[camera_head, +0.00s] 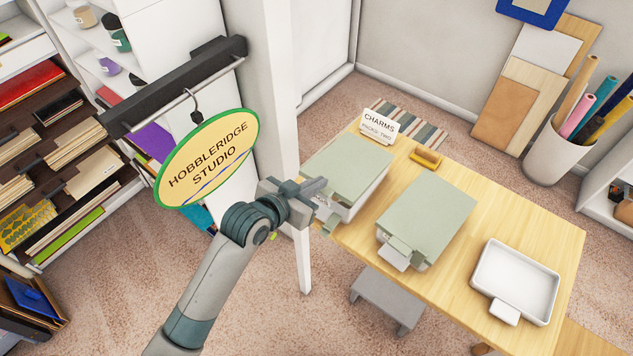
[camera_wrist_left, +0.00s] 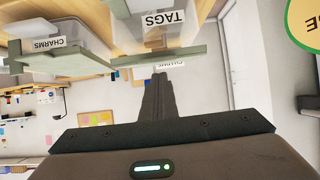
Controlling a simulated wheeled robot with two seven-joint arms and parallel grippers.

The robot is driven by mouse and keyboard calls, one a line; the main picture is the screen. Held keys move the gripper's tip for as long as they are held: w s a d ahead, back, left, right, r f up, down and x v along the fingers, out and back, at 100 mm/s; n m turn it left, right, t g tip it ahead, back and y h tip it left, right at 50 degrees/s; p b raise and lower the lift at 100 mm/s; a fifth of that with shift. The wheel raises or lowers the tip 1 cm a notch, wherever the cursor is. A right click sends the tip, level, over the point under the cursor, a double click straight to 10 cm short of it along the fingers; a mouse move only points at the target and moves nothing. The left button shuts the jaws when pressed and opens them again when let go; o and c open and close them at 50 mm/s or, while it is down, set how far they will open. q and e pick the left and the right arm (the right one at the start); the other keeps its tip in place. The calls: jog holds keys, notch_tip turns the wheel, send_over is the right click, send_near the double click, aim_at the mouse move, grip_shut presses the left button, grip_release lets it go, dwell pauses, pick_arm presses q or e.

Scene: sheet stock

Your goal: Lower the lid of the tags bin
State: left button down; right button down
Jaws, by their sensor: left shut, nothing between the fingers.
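The tags bin (camera_wrist_left: 155,35) is a clear box whose TAGS label shows inverted in the left wrist view. Its grey-green lid (camera_head: 347,168) lies across its top in the head view, looking flat and down; its edge also shows in the left wrist view (camera_wrist_left: 160,56). I cannot tell whether a small gap remains under it. My left gripper (camera_head: 318,186) is shut and empty, beside the front left corner of this lid; its fingers also show in the left wrist view (camera_wrist_left: 160,80). Contact with the lid cannot be told. My right gripper is not in view.
A charms bin (camera_head: 425,215) with a similar lid stands to the right, then a white tray (camera_head: 540,270), on the wooden table (camera_head: 450,285). A CHARMS card (camera_head: 378,125) stands behind. A hanging oval sign (camera_head: 208,160) is left of my gripper. A grey stool (camera_head: 387,298) stands in front.

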pick_arm(q)
notch_tip(320, 180, down, 6)
jog(key=s+t+h+b, duration=0.1)
jog(key=t+b, duration=0.1)
jog(key=b, duration=0.7)
jog(key=shift+a+h, duration=0.4)
jog(key=shift+r, duration=0.1)
jog(key=s+a+r, duration=0.5)
jog(key=s+r, duration=0.1)
jog(key=s, duration=0.2)
jog(key=shift+a, duration=0.3)
